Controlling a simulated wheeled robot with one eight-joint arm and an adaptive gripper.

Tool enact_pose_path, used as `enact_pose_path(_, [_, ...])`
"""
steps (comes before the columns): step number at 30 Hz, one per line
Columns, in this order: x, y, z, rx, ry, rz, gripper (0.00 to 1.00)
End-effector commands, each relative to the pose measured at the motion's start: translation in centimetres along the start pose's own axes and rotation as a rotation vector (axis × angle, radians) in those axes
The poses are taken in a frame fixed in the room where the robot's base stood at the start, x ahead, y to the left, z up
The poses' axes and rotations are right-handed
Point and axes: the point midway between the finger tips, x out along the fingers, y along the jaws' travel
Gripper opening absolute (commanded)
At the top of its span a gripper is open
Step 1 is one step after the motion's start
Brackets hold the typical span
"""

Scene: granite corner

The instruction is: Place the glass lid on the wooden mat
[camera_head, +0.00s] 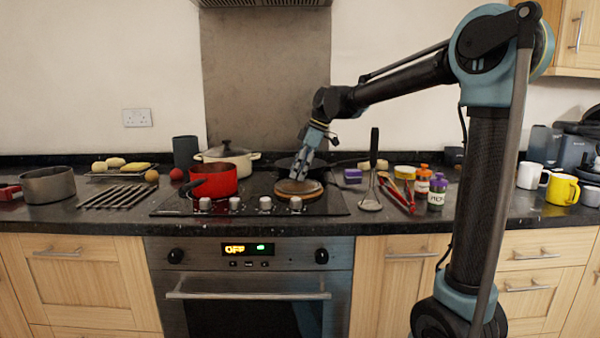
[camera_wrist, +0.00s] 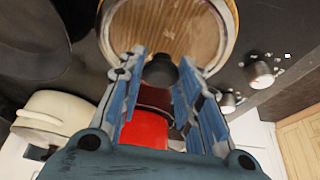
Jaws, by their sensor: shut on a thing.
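The round glass lid (camera_head: 311,189) is at the front right of the black hob. In the wrist view the lid (camera_wrist: 231,22) has a pale rim and a dark knob. My gripper (camera_head: 299,175) comes down from above; in the wrist view its blue fingers (camera_wrist: 160,68) are shut on the knob. Brown wood grain of the wooden mat (camera_wrist: 188,22) shows through the glass, under the lid. The mat's edge is mostly hidden, and I cannot tell whether the lid touches it or hovers just above.
A red pot (camera_head: 213,182) stands close on the left, with a cream lidded pot (camera_head: 241,162) behind it. A dark pan (camera_head: 318,167) sits behind the lid. A slotted spatula (camera_head: 370,204) and several jars are to the right. Hob knobs (camera_head: 266,204) line the front.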

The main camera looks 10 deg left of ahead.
Motion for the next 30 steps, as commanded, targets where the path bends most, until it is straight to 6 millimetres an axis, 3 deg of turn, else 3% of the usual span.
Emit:
enact_pose_path(4, [0.1,0.0,0.0,0.0,0.0,0.0,0.0])
enact_pose_path(5, [0.1,0.0,0.1,0.0,0.0,0.0,0.33])
enact_pose_path(7, [0.1,0.0,0.0,0.0,0.0,0.0,0.49])
enact_pose_path(8, [0.1,0.0,0.0,0.0,0.0,0.0,0.51])
enact_pose_path(20, [-0.3,0.0,0.1,0.002,0.0,0.001,0.51])
enact_pose_path(25, [-2.4,0.0,0.1,0.002,0.0,0.001,0.51])
enact_pose_path(30, [-5.7,0.1,0.1,0.004,0.0,0.001,0.51])
